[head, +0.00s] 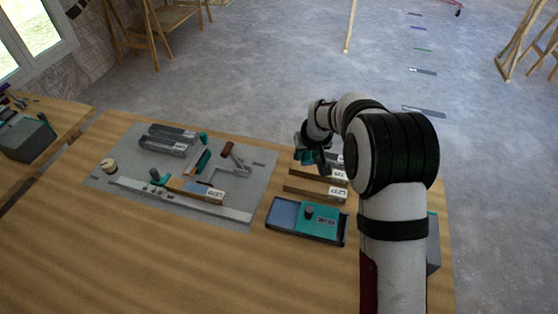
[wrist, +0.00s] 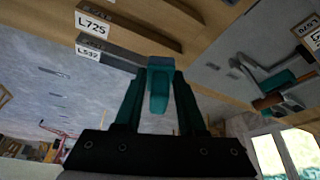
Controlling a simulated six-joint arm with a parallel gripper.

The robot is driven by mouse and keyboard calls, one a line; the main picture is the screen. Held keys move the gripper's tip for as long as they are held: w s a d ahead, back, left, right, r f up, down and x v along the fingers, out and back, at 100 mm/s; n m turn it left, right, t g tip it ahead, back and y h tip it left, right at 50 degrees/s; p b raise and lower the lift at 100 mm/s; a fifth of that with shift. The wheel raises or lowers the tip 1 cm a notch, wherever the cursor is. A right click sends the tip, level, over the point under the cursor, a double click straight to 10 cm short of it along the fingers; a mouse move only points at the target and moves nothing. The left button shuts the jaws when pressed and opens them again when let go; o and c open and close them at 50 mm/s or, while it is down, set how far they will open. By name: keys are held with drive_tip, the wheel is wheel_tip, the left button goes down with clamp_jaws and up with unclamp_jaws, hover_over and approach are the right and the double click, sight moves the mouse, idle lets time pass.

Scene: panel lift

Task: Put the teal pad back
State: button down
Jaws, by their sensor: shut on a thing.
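My gripper (wrist: 160,76) is shut on a small teal piece, which I take to be the teal pad (wrist: 159,92); it sits between the two dark teal fingers in the wrist view. In the head view my gripper (head: 313,163) is above the right part of the bench, near the labelled wooden bars, and a bit of teal shows at its left side. My arm hides part of that area. A dark tray (head: 338,240) stands nearer, with a blue-grey section on its left and a teal block (head: 322,214) with a round knob on its right.
Wooden bars (head: 312,192) with white labels lie beyond the tray. A grey mat (head: 115,165) on the left holds dark bars, a teal-handled tool, a hammer-like tool and a long metal rail (head: 180,199). The bench front (head: 150,260) is bare.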

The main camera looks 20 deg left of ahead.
hover_over(275, 171)
drive_tip(key=s+d, duration=0.1)
drive_tip(key=s, duration=0.1)
drive_tip(key=f, duration=0.5)
drive_tip(key=shift+w, duration=0.25)
drive_tip(key=shift+a+f, duration=0.15)
drive_tip(key=shift+f, duration=2)
drive_tip(key=shift+f, duration=0.1)
drive_tip(key=c, duration=0.8)
unclamp_jaws()
drive_tip(key=shift+o, duration=0.2)
